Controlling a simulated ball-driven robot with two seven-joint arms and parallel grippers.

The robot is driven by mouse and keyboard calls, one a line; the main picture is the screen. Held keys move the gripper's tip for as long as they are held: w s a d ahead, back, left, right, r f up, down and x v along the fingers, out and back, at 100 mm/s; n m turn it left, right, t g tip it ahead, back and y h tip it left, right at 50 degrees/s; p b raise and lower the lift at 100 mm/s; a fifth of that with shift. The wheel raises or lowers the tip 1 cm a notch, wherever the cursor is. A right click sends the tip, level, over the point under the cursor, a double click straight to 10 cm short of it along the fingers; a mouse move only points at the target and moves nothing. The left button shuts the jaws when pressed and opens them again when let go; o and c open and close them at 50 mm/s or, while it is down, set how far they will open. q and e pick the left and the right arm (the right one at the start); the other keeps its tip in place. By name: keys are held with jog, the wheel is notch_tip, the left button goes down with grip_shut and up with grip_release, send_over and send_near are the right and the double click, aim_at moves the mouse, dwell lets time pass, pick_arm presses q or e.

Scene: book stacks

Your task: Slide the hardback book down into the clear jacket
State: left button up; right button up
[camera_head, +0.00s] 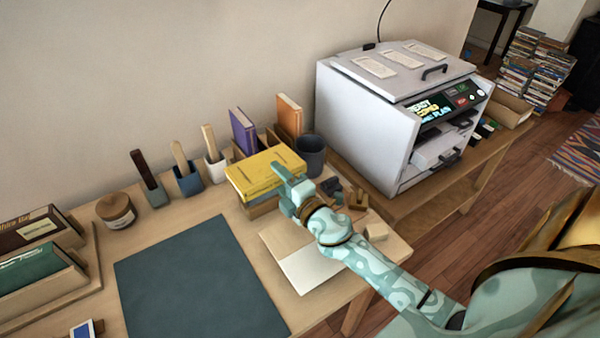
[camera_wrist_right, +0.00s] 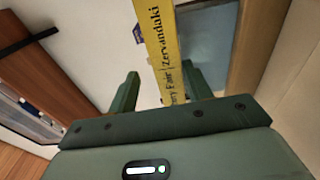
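The yellow hardback book (camera_head: 262,172) lies on a tan block or stand at the back of the table, its top face up. My right gripper (camera_head: 281,173) is at its right edge in the head view. In the right wrist view the book's yellow spine (camera_wrist_right: 165,45) with dark lettering runs between the two green fingers (camera_wrist_right: 160,85). A gap shows between the left finger and the book, so the gripper looks open. I cannot pick out the clear jacket with certainty; a flat tan and white piece (camera_head: 312,268) lies below the gripper. My left gripper is not in view.
A dark teal mat (camera_head: 197,285) covers the table's middle. Pots with wooden-handled tools (camera_head: 187,177), a dark cup (camera_head: 312,155) and upright books (camera_head: 243,132) line the back. A large grey machine (camera_head: 365,115) stands right. Books in wooden holders (camera_head: 40,265) stand left.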

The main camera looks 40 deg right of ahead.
jog(key=s, duration=0.3)
jog(key=s+b, duration=0.1)
jog(key=s, duration=0.3)
jog(key=s+b, duration=0.1)
jog(key=s, duration=0.3)
jog(key=shift+s+d+f, duration=0.1)
jog(key=shift+f, duration=0.15)
jog(key=shift+s+r, duration=0.15)
jog(key=shift+s, duration=0.2)
